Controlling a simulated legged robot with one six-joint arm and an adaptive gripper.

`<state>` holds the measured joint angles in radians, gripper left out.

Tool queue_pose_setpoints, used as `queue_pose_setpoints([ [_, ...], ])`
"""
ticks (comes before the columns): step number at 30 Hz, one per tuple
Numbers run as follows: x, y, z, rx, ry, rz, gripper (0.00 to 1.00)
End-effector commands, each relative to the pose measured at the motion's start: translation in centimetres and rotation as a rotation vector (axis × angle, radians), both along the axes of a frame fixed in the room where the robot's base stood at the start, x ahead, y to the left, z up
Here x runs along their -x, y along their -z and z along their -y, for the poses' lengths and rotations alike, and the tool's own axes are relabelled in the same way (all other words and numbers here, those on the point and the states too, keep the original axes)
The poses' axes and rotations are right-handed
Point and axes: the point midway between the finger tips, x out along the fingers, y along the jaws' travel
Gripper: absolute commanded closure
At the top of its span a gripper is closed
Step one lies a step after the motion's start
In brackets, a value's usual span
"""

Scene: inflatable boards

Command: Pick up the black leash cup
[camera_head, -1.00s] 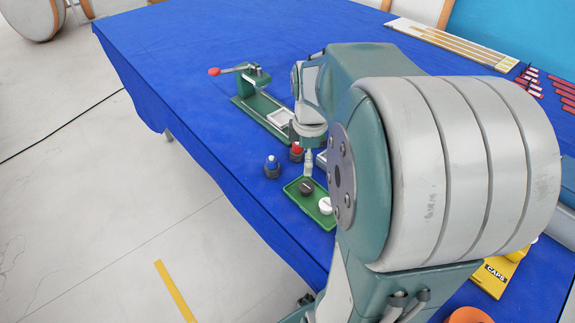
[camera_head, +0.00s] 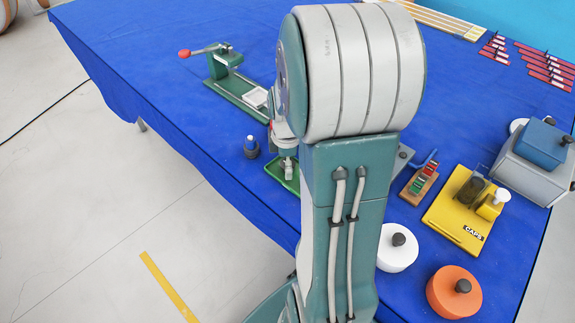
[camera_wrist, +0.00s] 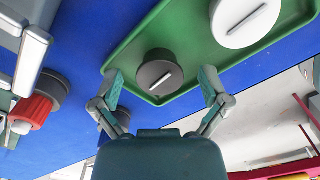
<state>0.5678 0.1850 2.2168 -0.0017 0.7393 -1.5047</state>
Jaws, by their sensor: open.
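The black leash cup (camera_wrist: 160,75) shows in the wrist view as a dark round piece with a light bar across its face. It sits on a green tray (camera_wrist: 118,62), close to the tray's edge. A white round cup (camera_wrist: 243,20) with a similar bar is beside it on the tray. My gripper (camera_wrist: 163,92) is open, its two fingers on either side of the black cup, with no clear contact. In the head view the green tray (camera_head: 272,170) is mostly hidden behind my arm, and the black cup cannot be seen there.
A red-capped piece (camera_wrist: 32,112) is left of the tray in the wrist view. A blue-capped bottle (camera_head: 251,146), a green press (camera_head: 232,85), a yellow CAPS board (camera_head: 455,222), a white disc (camera_head: 396,248) and an orange disc (camera_head: 454,291) stand on the blue table (camera_head: 130,60).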

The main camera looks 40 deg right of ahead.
Motion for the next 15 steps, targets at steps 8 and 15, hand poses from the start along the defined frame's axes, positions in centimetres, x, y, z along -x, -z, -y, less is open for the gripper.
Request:
queue_pose_setpoints([
  [8,-0.01,0.15,0.23,-0.002,0.000,0.000,0.27],
  [15,-0.01,0.15,0.18,-0.002,0.000,0.000,0.71],
])
